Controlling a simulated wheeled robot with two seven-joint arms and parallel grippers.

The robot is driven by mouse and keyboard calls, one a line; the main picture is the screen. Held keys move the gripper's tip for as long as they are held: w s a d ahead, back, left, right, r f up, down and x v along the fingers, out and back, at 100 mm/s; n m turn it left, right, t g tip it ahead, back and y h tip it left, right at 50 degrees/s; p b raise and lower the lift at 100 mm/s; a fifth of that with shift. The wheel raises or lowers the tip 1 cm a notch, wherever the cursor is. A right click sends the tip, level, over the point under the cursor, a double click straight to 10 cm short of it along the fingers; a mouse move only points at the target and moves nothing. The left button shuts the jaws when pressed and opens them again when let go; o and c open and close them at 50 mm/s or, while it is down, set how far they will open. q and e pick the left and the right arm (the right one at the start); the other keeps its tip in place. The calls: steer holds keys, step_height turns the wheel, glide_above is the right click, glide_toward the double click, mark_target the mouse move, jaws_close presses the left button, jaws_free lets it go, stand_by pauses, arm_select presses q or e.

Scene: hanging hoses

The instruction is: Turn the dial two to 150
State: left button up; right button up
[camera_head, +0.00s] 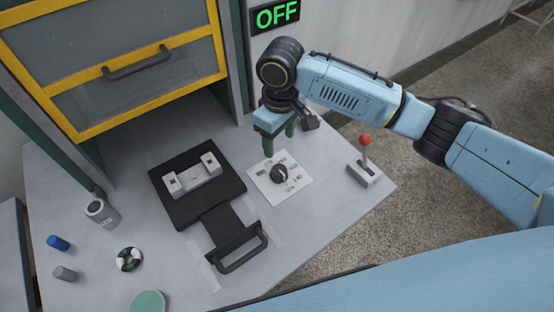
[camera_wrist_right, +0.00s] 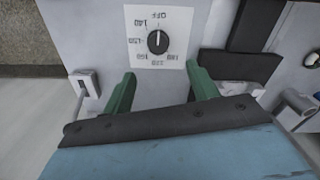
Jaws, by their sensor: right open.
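The dial (camera_head: 280,173) is a black round knob on a white plate (camera_head: 262,186) with printed marks around it, on the grey worktop. In the right wrist view the dial (camera_wrist_right: 157,41) lies ahead of the fingers. OFF is printed at the top of its plate, upside down, with 140, 150 and 160 down the left side. The knob's white mark appears to point toward OFF. My right gripper (camera_head: 279,142) hangs above and behind the dial, apart from it. In the wrist view its green fingers (camera_wrist_right: 160,76) are spread and empty. My left gripper is not in view.
A red-topped lever (camera_head: 365,150) stands right of the dial. A black tray (camera_head: 182,210) with a handle lies left. A yellow-framed door (camera_head: 150,72), a green OFF display (camera_head: 277,15), a grey canister (camera_head: 101,211), a blue knob (camera_head: 58,243) and a green disc (camera_head: 147,302) surround it.

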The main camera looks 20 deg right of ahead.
mark_target(280, 170)
step_height(280, 170, down, 12)
steer(key=shift+w+d+r+b, duration=0.1)
steer(key=shift+d+b, duration=0.05)
steer(key=shift+b, duration=0.35)
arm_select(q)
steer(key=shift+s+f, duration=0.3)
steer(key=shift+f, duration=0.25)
arm_select(e)
steer(key=shift+f, duration=0.6)
steer(key=shift+c, duration=0.5)
steer(key=c, duration=0.9)
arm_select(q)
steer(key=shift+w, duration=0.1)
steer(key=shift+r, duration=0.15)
